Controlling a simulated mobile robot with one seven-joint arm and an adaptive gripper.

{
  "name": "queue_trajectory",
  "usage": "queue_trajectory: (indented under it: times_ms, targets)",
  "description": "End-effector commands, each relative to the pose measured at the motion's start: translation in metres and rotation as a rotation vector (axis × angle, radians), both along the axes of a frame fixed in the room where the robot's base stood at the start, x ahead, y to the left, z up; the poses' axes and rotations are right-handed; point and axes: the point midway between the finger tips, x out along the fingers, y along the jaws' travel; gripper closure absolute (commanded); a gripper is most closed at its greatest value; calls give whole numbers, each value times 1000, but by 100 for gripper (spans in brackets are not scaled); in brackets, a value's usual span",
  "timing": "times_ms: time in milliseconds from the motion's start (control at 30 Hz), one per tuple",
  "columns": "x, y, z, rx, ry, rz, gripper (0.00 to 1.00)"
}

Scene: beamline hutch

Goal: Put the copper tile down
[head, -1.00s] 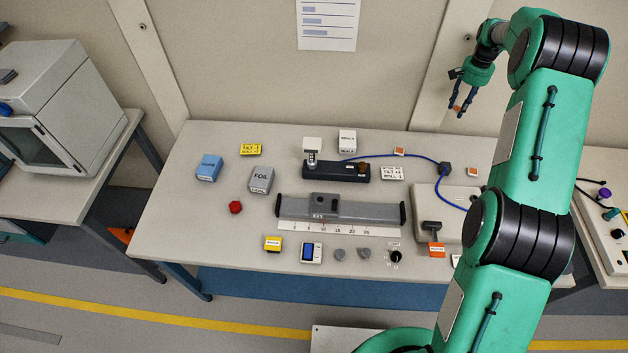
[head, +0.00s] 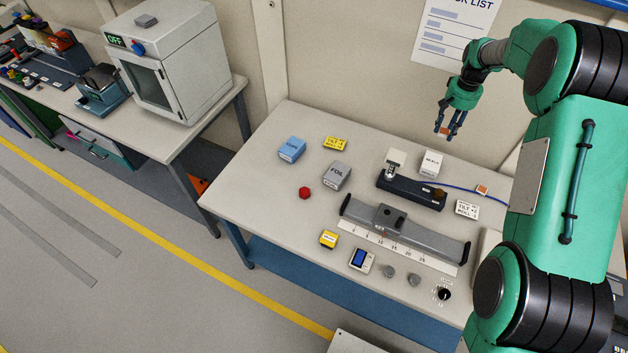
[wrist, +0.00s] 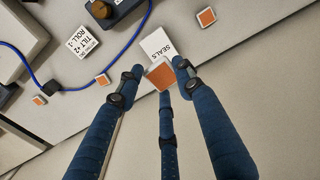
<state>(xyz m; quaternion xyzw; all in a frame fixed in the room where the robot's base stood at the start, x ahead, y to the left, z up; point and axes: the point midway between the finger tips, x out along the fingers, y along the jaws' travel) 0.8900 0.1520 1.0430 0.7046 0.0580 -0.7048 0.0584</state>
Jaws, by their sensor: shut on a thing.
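My gripper (head: 448,130) is raised in the air above the back edge of the table. It is shut on a copper tile (wrist: 160,75), a small orange-brown square held between the fingertips in the wrist view. The tile also shows as a small patch at the fingertips in the head view (head: 443,131). In the wrist view the held tile overlaps the white SEALS box (wrist: 157,45). Other copper squares with pale borders show there: one near the tilt label (wrist: 102,79), one by the blue cable (wrist: 39,100) and one at the top (wrist: 207,16).
Bare tabletop shows at the left. A blue cable (wrist: 40,75) crosses the right side.

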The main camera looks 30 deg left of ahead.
Motion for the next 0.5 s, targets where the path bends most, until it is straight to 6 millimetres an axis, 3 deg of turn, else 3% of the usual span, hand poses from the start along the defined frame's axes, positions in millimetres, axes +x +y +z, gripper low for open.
queue_trajectory:
  times_ms: [100,500]
  targets:
    - [-18,49,1,0,0,96,81]
    - [-95,195,1,0,0,418,81]
